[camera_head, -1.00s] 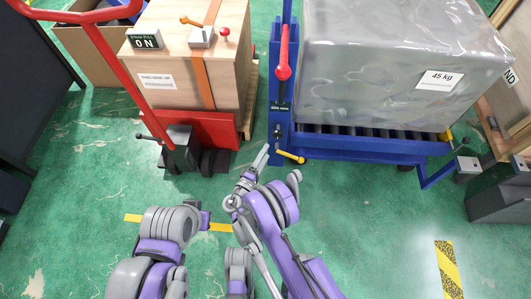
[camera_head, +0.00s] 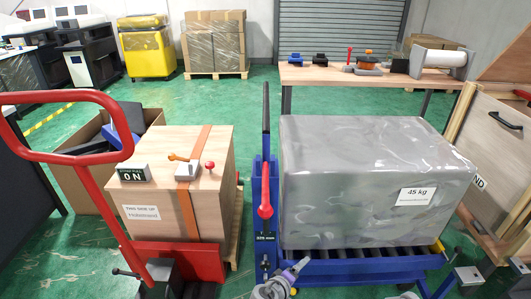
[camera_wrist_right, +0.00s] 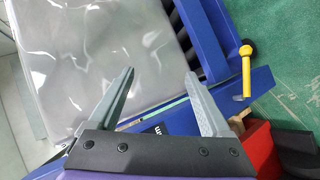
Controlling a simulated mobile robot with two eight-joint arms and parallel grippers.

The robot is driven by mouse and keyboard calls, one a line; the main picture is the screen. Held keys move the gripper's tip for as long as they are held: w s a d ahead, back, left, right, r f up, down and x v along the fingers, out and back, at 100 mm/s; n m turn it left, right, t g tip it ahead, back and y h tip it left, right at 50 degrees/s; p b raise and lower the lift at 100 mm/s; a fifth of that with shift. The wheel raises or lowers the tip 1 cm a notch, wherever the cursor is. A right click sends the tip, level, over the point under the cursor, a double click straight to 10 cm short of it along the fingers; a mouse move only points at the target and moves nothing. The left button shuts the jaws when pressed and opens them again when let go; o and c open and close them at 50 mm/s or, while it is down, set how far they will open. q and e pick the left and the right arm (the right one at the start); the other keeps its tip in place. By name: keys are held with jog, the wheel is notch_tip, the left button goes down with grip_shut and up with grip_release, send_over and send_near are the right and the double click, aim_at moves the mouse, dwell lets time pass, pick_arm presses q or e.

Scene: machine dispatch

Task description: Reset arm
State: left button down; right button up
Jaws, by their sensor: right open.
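My right gripper (camera_wrist_right: 158,76) is open and empty in the wrist view, its two grey fingers spread in front of a blue frame and the wrapped load (camera_wrist_right: 85,50). Part of my right arm shows at the bottom of the head view, by the foot of the blue lift (camera_head: 261,200). The lift has a red-handled lever (camera_head: 265,198) and a yellow-tipped lever (camera_wrist_right: 245,75), which shows beside the right finger. The grey-wrapped 45 kg load (camera_head: 360,180) sits on the lift's roller bed. My left gripper is not in view.
A wooden crate (camera_head: 210,220) with an orange strap stands on the left, behind a red cart handle (camera_head: 65,98). An open cardboard box (camera_head: 85,180) is beside it. A workbench (camera_head: 390,78) with tools stands behind the load. Green floor is free farther back.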

jog(key=s+d+r+m+g+y, duration=0.1)
jog(key=s+d+r+m+g, duration=0.1)
jog(key=s+d+r, duration=0.3)
jog(key=s+d+r+m+g+y, duration=0.2)
jog(key=s+d, duration=0.1)
jog(key=s, duration=0.4)
jog(key=s+r+m+g+y, duration=0.15)
jog(key=s+m+y, duration=0.25)
jog(key=s, duration=1.5)
pick_arm(q)
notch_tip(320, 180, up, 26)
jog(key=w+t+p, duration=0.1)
jog(key=p, duration=2.1)
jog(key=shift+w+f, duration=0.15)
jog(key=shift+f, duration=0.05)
pick_arm(e)
notch_tip(320, 180, up, 26)
jog(key=w+t, duration=0.1)
jog(key=shift+w+a, duration=0.4)
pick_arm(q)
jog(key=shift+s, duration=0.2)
pick_arm(e)
jog(key=shift+s+f, duration=0.1)
jog(key=shift+s, duration=0.05)
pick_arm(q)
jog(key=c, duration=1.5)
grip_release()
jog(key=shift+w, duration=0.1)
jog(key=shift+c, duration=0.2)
